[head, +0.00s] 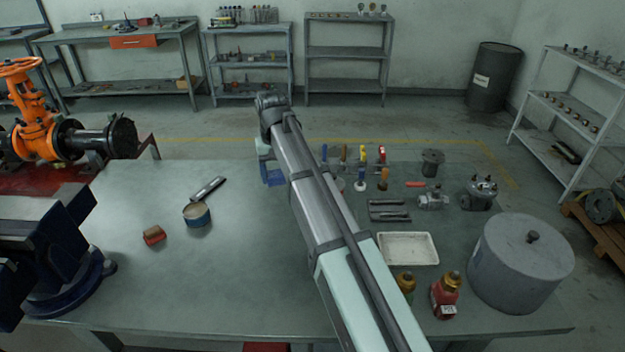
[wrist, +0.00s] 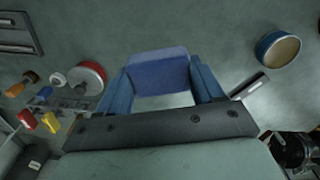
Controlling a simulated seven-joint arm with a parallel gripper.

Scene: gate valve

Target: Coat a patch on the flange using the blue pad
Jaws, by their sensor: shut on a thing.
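My gripper (head: 266,158) is over the far middle of the workbench in the head view, partly hidden by my own arm. In the wrist view my gripper (wrist: 160,84) has its two blue fingers shut on the sides of the blue pad (wrist: 158,68). The blue pad (head: 274,178) also shows in the head view, and its height over the bench is hard to tell. The orange valve (head: 36,125) stands at the left, with a dark round flange (head: 122,136) at its pipe end. The gripper and pad are well apart from the flange, to its right.
A dark blue vise (head: 55,245) stands at the left edge. Tools, a white tray (head: 407,248) and a grey drum (head: 520,265) fill the right side.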

